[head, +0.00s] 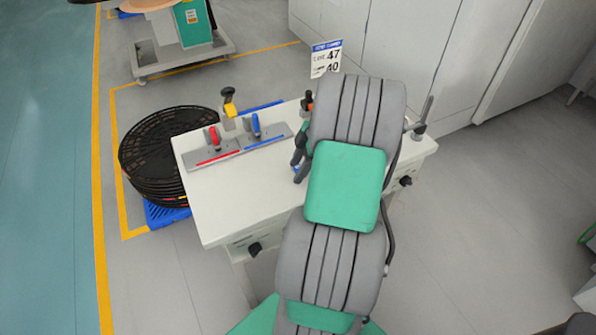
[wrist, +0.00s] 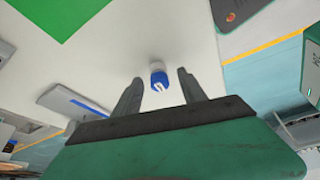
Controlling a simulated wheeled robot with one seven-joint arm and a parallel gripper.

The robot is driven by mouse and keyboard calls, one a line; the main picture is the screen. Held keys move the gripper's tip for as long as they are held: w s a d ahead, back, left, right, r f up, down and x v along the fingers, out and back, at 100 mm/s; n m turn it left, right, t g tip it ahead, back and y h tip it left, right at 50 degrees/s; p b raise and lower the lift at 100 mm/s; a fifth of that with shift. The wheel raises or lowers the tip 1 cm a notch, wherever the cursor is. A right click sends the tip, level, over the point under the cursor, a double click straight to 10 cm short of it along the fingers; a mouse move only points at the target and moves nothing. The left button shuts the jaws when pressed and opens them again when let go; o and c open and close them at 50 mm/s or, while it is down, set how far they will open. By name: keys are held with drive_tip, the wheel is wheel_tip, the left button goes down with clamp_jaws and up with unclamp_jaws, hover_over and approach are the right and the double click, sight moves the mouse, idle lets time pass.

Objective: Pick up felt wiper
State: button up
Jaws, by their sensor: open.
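A small piece with a blue body and a white end (wrist: 159,77) is on the pale tabletop in the wrist view, between my fingertips in the picture; I cannot tell for sure that it is the felt wiper. A bit of blue (head: 296,168) shows beside my fingers in the head view, mostly hidden by them. My gripper (wrist: 160,75) is open, with one dark finger to each side of the piece in the picture. I see no contact. In the head view my gripper (head: 299,160) is over the table, partly hidden by my arm.
The white table (head: 235,205) carries a grey plate with a red-handled tool (head: 214,138) and a blue-handled tool (head: 256,127). A yellow-and-black tool (head: 229,103) stands behind. Black round racks (head: 150,160) are stacked left of the table. The table's front left is clear.

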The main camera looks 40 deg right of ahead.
drive_tip(key=shift+c, duration=0.2)
clamp_jaws()
idle(0.3)
